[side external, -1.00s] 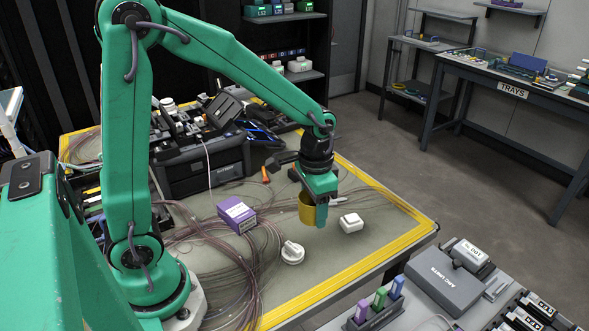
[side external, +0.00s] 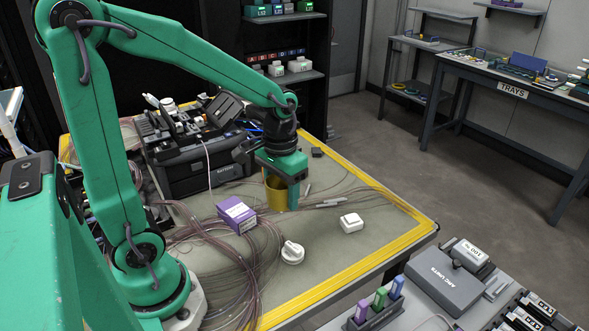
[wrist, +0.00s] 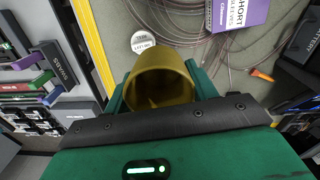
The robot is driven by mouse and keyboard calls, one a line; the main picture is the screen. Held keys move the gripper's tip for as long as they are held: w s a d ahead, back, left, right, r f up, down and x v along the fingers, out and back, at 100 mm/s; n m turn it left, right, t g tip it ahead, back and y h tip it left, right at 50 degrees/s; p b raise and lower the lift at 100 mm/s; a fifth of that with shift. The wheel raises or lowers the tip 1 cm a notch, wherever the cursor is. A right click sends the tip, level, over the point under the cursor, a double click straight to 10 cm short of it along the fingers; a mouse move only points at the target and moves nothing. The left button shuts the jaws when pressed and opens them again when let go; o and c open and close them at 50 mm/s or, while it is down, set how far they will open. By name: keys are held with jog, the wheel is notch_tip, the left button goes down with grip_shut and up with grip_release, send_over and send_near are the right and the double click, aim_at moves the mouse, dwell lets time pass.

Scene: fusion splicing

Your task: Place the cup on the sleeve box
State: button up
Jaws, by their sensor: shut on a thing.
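The yellow cup (side external: 276,194) is held in my gripper (side external: 285,192), which is shut on it. In the wrist view the cup (wrist: 159,82) sits between the two green fingers, with its open mouth facing the camera. The sleeve box (side external: 237,214) is a purple and white box on the mat, to the left of the cup and nearer the side camera. In the wrist view the sleeve box (wrist: 238,13) shows at the top right, apart from the cup. Whether the cup's base touches the mat cannot be told.
Loose clear fibre coils (side external: 235,275) spread around the sleeve box. A black case (side external: 200,165) stands behind. The mat's right part is mostly clear.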

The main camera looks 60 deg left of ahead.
jog(key=s+a+n, duration=0.1)
jog(key=s+a+r+n, duration=0.1)
jog(key=s, duration=0.1)
jog(key=s+n, duration=0.1)
jog(key=shift+s+a+r, duration=0.3)
jog(key=shift+a+r, duration=0.05)
jog(key=shift+a, duration=0.05)
send_over(236, 208)
notch_tip(236, 208, down, 7)
jog(key=shift+d+f, duration=0.1)
jog(key=shift+f, duration=1.9)
jog(key=shift+f, duration=0.2)
jog(key=o, duration=1.1)
jog(key=shift+c, duration=0.2)
jog(key=shift+r, duration=0.2)
notch_tip(236, 208, up, 12)
